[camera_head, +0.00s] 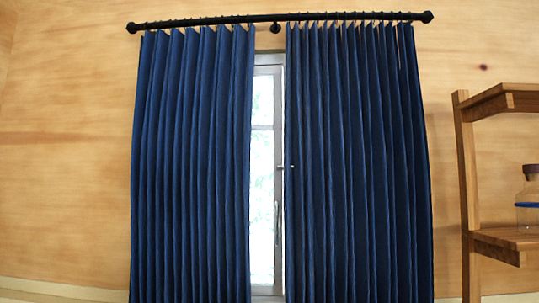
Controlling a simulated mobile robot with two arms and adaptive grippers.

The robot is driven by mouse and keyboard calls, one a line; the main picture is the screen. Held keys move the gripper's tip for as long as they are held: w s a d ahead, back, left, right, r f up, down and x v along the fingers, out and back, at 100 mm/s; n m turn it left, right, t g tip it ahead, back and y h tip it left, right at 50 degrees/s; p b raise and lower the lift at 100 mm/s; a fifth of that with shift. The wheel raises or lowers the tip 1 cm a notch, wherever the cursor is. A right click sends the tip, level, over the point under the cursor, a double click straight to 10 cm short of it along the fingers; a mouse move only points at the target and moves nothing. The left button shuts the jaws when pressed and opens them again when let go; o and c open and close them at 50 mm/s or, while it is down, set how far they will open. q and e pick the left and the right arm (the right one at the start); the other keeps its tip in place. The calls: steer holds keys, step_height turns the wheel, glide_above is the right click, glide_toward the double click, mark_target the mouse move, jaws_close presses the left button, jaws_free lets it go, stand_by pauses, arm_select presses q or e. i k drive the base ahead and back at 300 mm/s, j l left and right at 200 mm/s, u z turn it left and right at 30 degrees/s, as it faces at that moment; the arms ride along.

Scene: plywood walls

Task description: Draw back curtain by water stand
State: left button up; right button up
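Two dark blue curtain panels hang from a black rod in the head view. The left panel (192,170) and the right panel (358,170) are apart by a narrow vertical gap. A white-framed window (265,170) shows through that gap, with a handle on its frame. The right panel hangs on the side of the wooden stand (467,190), which is partly cut off by the right edge. A glass water bottle (528,195) stands on its shelf, also cut off. Neither of my grippers is in view.
The black rod (270,19) runs across the top with round end knobs. Plywood wall (65,150) is bare to the left of the curtains. A strip of bare wall lies between the right panel and the stand.

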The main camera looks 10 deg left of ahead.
mark_target(244, 66)
steer(key=i+j, duration=0.1)
steer(key=j, duration=0.3)
steer(key=i+j+z, duration=0.15)
steer(key=j, duration=0.2)
steer(key=i+j, duration=0.1)
steer(key=j, duration=0.3)
steer(key=l+u, duration=0.45)
steer(key=l, duration=0.3)
steer(key=l+u, duration=0.5)
steer(key=l, duration=0.25)
steer(key=k, duration=0.05)
